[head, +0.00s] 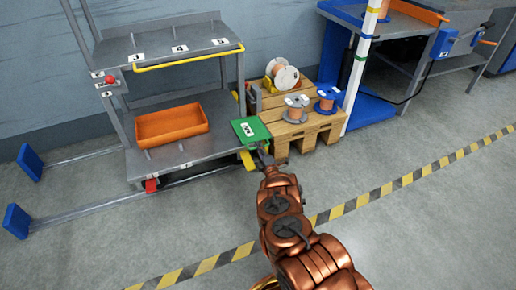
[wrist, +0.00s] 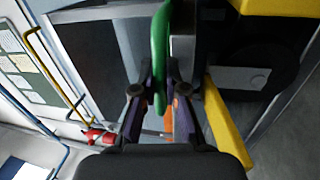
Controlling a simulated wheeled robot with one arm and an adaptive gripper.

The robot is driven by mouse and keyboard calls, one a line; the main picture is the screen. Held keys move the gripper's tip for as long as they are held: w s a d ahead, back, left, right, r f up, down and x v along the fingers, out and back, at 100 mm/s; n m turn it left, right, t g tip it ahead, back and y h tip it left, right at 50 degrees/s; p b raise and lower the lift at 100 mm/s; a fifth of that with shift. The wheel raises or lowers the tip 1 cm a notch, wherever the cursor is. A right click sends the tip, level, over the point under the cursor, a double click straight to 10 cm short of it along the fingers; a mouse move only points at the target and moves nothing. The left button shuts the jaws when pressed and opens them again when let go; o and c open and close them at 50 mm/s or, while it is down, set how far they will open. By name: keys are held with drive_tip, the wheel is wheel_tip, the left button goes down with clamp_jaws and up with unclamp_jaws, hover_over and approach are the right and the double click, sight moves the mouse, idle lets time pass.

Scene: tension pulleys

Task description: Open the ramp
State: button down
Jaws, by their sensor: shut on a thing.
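A green plate (head: 251,130) with a white label stands at the right end of the grey cart in the head view. My gripper (head: 264,157) is at its lower right edge, beside a yellow part (head: 247,160). In the wrist view my gripper (wrist: 160,95) is shut on a narrow green part (wrist: 160,55), which runs between the two fingers. A yellow bar (wrist: 228,125) lies just right of the fingers. I cannot tell for sure which piece is the ramp. The fingertips are small and partly hidden in the head view.
The grey cart (head: 190,158) carries an orange bin (head: 172,125) and has a yellow rail (head: 188,61). A wooden pallet stack (head: 283,128) with several cable spools is close right of my gripper. A white post (head: 360,60) stands farther right. The floor in front is clear.

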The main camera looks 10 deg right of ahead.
drive_tip(key=c, duration=1.2)
unclamp_jaws()
drive_tip(key=shift+f, duration=0.1)
drive_tip(key=shift+s, duration=0.1)
drive_tip(key=v, duration=1.1)
drive_tip(key=shift+s, duration=0.4)
drive_tip(key=shift+f, duration=0.1)
